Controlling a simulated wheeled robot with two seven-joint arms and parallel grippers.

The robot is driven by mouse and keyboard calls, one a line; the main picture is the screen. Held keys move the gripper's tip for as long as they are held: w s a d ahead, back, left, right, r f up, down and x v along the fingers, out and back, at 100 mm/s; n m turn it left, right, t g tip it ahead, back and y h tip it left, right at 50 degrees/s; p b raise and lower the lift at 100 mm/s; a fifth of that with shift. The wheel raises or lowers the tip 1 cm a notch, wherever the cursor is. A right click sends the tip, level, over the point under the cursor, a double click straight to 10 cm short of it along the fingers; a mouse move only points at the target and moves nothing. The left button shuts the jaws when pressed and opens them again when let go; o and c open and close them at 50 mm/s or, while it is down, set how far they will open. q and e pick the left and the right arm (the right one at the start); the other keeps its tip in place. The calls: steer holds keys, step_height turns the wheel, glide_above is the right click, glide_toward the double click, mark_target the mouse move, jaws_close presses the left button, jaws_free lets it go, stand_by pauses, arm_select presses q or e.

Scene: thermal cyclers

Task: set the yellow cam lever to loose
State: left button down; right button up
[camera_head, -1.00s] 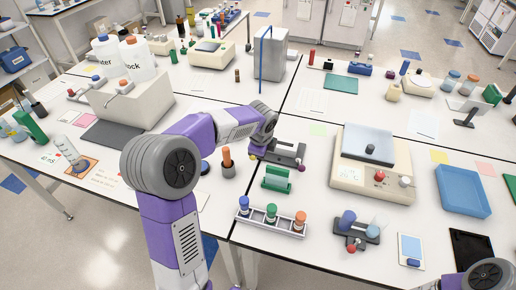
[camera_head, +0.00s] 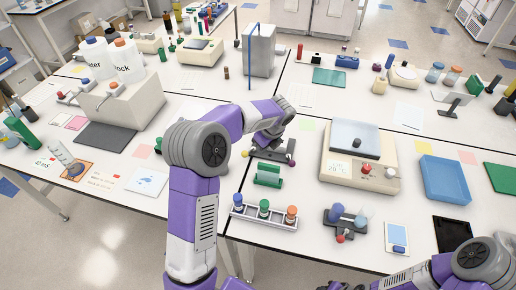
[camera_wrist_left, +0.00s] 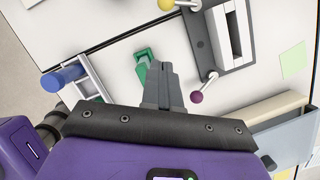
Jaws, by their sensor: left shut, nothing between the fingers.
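A dark grey clamp-like block (camera_head: 273,153) carries two levers. The yellow-balled lever (camera_wrist_left: 166,4) is at the top edge of the left wrist view, its silver arm sticking out left from the block (camera_wrist_left: 234,35). It also shows as a small yellow ball (camera_head: 245,153) in the head view. The purple-balled lever (camera_wrist_left: 196,97) is at the block's near end. My left gripper (camera_wrist_left: 161,67) is shut and empty, beside the block and apart from the yellow ball. My right arm (camera_head: 440,272) is at the bottom right; its gripper end is dark and cut off.
A green rack (camera_head: 267,175) and a tube rack (camera_head: 264,214) with coloured caps stand in front of the block. A beige balance-like device (camera_head: 361,165) stands to the right. A blue tray (camera_head: 445,180) is farther right. My left arm hides some bench behind it.

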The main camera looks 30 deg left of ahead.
arm_select(q)
steer(key=x, duration=0.9)
steer(key=shift+b, duration=0.35)
steer(key=a, duration=0.2)
steer(key=shift+w+a, duration=0.3)
steer(key=shift+w, duration=0.1)
steer(key=shift+w+a+f, duration=0.2)
steer(key=shift+a, duration=0.35)
steer(key=shift+s+a+p, duration=0.1)
steer(key=shift+a+p, duration=0.05)
steer(key=shift+p, duration=0.15)
